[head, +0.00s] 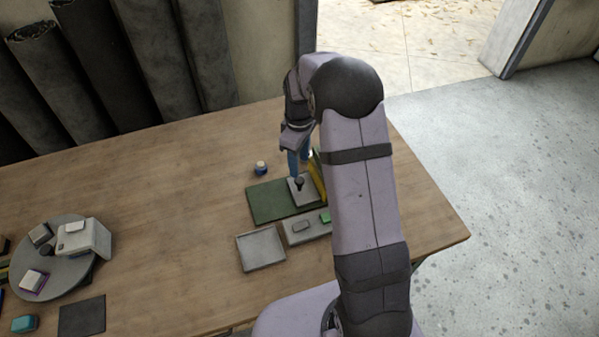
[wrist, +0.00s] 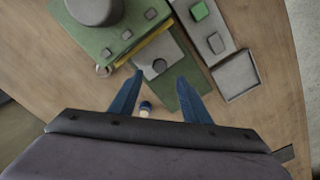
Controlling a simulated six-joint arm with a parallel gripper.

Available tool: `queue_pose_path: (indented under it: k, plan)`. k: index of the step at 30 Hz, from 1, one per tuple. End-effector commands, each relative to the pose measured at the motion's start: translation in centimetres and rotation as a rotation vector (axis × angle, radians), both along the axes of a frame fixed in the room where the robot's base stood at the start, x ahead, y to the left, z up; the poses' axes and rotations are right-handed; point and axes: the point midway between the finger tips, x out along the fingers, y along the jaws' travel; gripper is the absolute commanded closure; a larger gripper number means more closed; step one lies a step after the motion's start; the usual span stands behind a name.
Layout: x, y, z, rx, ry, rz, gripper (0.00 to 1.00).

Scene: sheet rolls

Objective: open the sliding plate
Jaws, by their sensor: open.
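The sliding plate (head: 308,196) is a small grey square with a dark knob (head: 299,184) on it. It lies at the right part of a flat dark green base (head: 268,203), beside a yellow strip (head: 317,175). In the wrist view the plate (wrist: 168,50) and knob (wrist: 159,66) show just beyond the blue fingertips. My gripper (wrist: 160,77) is open, one finger on each side of the knob in the picture. In the head view my gripper (head: 296,174) is just above and behind the knob. I cannot tell whether it touches. My arm hides the right side.
A green box (wrist: 112,48) with grey knobs borders the yellow strip. A grey panel (wrist: 207,30) with a green and a grey button and a shallow grey tray (head: 261,248) lie nearby. A small blue-and-white bottle (head: 261,168) stands behind the base. A round turntable (head: 62,282) holds objects at left.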

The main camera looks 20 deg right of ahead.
Motion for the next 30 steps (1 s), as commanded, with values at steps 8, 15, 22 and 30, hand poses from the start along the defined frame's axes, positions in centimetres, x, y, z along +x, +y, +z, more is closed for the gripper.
queue_pose_path:
  k: [8,15,22,30]
  plan:
    - [-0.2,0.0,-0.8,0.001,0.008,-0.003,0.57]
    - [-0.2,-0.1,-3.6,0.001,0.008,-0.002,0.57]
    - [-0.1,-0.1,-6.2,0.001,0.006,-0.002,0.57]
    - [-0.1,-0.1,-7.3,0.0,0.003,-0.002,0.57]
